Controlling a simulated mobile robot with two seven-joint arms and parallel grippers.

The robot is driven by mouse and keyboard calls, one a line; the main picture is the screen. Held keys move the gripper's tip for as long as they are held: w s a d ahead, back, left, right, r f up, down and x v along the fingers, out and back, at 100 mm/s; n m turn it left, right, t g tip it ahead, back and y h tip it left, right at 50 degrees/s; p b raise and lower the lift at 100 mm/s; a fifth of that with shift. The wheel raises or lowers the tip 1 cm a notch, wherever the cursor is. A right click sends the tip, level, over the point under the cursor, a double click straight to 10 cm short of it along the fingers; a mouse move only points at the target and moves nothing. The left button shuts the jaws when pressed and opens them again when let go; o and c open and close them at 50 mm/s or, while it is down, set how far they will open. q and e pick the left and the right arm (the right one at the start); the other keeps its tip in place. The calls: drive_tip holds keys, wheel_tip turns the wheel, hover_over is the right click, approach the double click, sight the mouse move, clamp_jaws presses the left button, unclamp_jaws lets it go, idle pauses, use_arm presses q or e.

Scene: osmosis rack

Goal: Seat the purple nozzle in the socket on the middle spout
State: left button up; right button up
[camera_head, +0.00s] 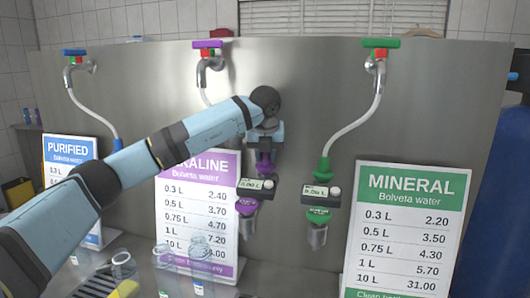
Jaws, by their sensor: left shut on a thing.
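My left gripper (266,143) is shut on the purple nozzle (264,160), holding it by its upper part in front of the steel panel. Below the grip the nozzle carries a small display box (256,184), a purple collar (246,207) and a metal tip; it hangs slightly tilted. The middle spout (203,75) has a purple handle on top, up and left of the gripper. Its pale hose (204,97) runs down behind my left arm, so its lower end and the socket are hidden. My right gripper is not in view.
The right spout (376,68) has a green nozzle (320,193) hanging close to the right of the purple one. The left spout (78,68) has a blue hose end. Price signs stand below, including the green Mineral sign (408,230). Clear bottles (198,250) are at the bottom.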

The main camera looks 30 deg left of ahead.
use_arm(q)
drive_tip(key=shift+a+f, duration=0.1)
drive_tip(key=shift+f, duration=0.35)
drive_tip(key=o, duration=1.6)
